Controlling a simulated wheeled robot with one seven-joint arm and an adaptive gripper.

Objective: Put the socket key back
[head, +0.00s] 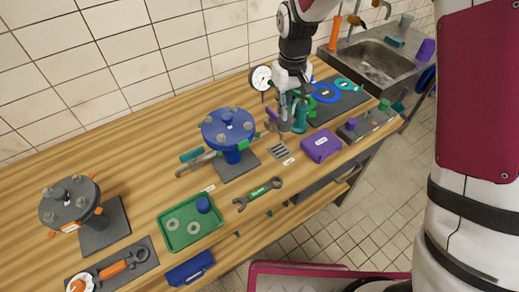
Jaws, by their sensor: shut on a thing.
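My gripper (285,118) hangs down over the back right part of the wooden bench, to the right of the blue flanged valve. It is shut on a small grey, upright piece with some purple beside it, which I take to be the socket key (284,125). The fingers hide much of it, and its exact shape is too small to tell. A dark slotted plate (279,151) lies on the bench just in front of and below the gripper, with a small white label (289,161) by it. The held piece appears apart from the plate.
The blue flanged valve (228,130) stands close on the left, and a round gauge (261,78) behind. A teal bottle (300,116) and purple box (321,146) are close on the right. A green wrench (260,193) and green tray (177,239) lie in front.

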